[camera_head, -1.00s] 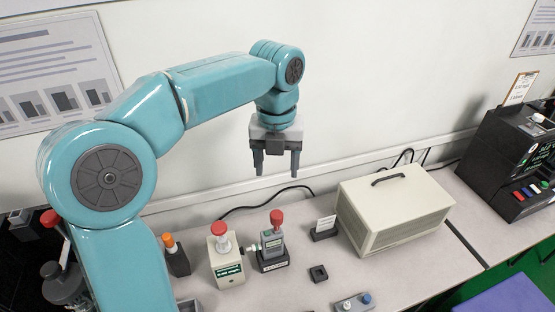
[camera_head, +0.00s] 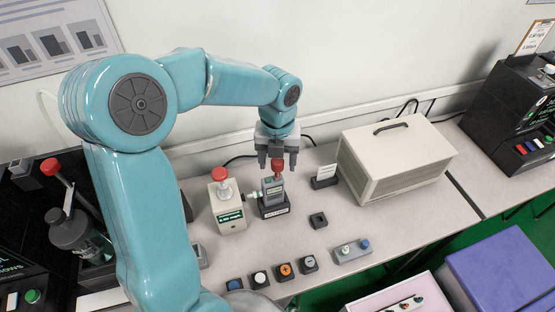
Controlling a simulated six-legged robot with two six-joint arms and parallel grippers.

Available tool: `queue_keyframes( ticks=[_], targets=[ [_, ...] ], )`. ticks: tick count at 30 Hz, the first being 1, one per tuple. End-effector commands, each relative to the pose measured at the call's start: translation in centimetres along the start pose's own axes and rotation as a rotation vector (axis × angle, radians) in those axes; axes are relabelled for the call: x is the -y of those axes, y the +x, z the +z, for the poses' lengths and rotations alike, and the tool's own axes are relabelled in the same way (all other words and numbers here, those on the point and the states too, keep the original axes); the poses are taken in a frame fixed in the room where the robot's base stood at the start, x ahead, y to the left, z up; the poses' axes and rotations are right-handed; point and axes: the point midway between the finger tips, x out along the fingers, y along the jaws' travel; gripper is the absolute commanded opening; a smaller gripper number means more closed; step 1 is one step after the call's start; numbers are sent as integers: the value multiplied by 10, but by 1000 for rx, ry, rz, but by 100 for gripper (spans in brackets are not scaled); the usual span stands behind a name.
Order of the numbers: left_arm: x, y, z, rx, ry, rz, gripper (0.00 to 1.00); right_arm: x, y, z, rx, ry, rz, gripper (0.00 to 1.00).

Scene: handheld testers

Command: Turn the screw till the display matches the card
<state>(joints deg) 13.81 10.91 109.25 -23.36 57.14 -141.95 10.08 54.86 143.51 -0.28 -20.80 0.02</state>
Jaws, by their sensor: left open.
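My left gripper (camera_head: 277,162) points straight down with its fingers open on either side of the red knob (camera_head: 277,165) on top of a small grey tester. The tester (camera_head: 273,189) stands in a black base (camera_head: 274,207) on the bench. I cannot tell whether the fingers touch the knob. A cream box with a red knob and a green display (camera_head: 230,216) stands just left of it, and the two seem joined by a short fitting. The display's text is too small to read. A white card (camera_head: 326,171) stands in a black holder to the right. My right gripper is not in view.
A large cream case with a handle (camera_head: 395,160) stands at the right on the bench. A small black socket (camera_head: 318,220), several round buttons (camera_head: 285,270) and a grey switch block (camera_head: 351,251) lie in front. A black console (camera_head: 515,125) is far right.

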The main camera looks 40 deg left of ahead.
Motion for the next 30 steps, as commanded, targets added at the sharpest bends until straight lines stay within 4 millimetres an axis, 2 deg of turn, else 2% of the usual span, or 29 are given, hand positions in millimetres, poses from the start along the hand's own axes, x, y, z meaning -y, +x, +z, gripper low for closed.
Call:
queue_keyframes(
  ticks=[9,11,12,15,16,17,18,20,30],
  targets=[
    [0,3,0,0,-1,0,63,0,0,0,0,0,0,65],
    [0,3,0,0,0,0,47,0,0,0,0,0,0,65],
    [0,3,0,0,0,0,34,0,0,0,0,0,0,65],
    [0,3,0,0,0,0,3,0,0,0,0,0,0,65],
    [0,3,0,0,0,0,3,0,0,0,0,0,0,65],
    [0,3,0,0,0,0,29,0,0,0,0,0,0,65],
    [0,3,0,0,0,0,16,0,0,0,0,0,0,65],
    [0,3,0,0,0,0,0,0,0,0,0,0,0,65],
    [0,1,0,0,107,-1,0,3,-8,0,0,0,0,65]
  ],
)
